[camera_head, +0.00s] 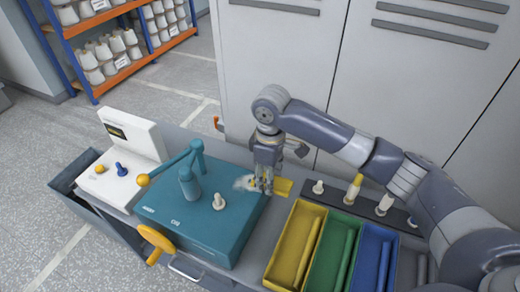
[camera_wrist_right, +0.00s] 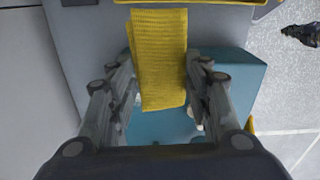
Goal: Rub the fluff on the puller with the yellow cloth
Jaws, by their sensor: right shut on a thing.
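My right gripper (camera_head: 264,186) is shut on the yellow cloth (camera_head: 284,187), low at the back right part of the teal puller (camera_head: 190,225). In the right wrist view the cloth (camera_wrist_right: 160,50) hangs between the two fingers, over the teal top (camera_wrist_right: 236,80). The pale grey fluff (camera_head: 243,183) is beside the fingers, on the left, at the puller's top. The gripper partly hides it. Whether the cloth touches the fluff I cannot tell. My left gripper is out of view.
A lever with a yellow knob (camera_head: 143,180) and a pale bobbin (camera_head: 219,202) stand on the puller. Yellow (camera_head: 277,274), green (camera_head: 320,278) and blue (camera_head: 363,279) trays lie to the right. Behind them a dark strip holds bobbins. A white panel (camera_head: 133,150) stands left.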

